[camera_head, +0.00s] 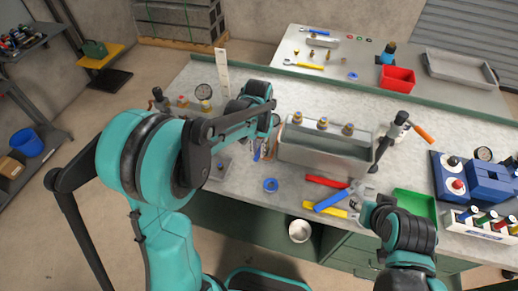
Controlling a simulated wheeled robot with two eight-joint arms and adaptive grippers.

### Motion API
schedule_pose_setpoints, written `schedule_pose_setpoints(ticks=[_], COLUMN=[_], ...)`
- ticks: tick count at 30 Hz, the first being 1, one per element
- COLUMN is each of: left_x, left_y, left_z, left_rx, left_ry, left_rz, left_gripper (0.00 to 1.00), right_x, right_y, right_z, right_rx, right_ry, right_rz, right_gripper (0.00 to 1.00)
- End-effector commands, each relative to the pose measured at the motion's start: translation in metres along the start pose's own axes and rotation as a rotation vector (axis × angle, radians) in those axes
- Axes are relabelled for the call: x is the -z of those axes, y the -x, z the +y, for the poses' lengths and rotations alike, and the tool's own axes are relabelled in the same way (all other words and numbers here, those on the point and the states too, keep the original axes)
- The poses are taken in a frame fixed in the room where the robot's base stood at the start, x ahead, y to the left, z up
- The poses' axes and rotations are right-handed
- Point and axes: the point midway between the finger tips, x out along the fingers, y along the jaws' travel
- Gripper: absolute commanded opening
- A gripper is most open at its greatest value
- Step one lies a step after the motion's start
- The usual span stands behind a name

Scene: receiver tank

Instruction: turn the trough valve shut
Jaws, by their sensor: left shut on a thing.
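The grey metal trough (322,158) stands on the bench, with several brass fittings along its back edge. My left gripper (265,146) is at the trough's left end, shut on a small part there. A bit of blue and orange shows by its fingers; the arm and fingers hide most of the held part, and its turn angle cannot be told. My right gripper (358,194) is low over the bench, right of the trough's front, by a blue-handled tool (331,201). Whether its fingers are open cannot be made out.
A red-handled tool (326,182) and a blue ring (270,185) lie before the trough. A dark fitting with an orange handle (423,135) stands to its right. A green tray (414,205) and blue boxes (488,182) fill the right side.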

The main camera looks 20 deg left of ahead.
Motion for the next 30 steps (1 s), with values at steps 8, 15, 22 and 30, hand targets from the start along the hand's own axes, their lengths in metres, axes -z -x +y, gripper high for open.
schedule_pose_setpoints(ticks=[8, 15, 22, 30], left_x=[0.001, 0.005, 0.012, 0.023], left_y=[0.001, 0.001, 0.000, 0.000], left_z=[-0.012, -0.026, -0.038, -0.050], left_rx=[0.000, 0.000, 0.000, 0.001], left_ry=[-0.183, -0.408, -0.626, -0.882], left_rz=[0.000, 0.000, 0.000, 0.000], left_gripper=[0.00, 0.00, 0.00, 0.00], right_x=[0.002, 0.004, 0.005, 0.006], right_y=[0.003, 0.005, 0.007, 0.009], right_z=[0.000, 0.000, 0.000, 0.000], right_rx=[0.000, 0.000, 0.000, 0.000], right_ry=[0.000, 0.000, 0.000, 0.000], right_rz=[0.000, 0.000, 0.000, 0.000], right_gripper=[0.40, 0.40, 0.40, 0.40])
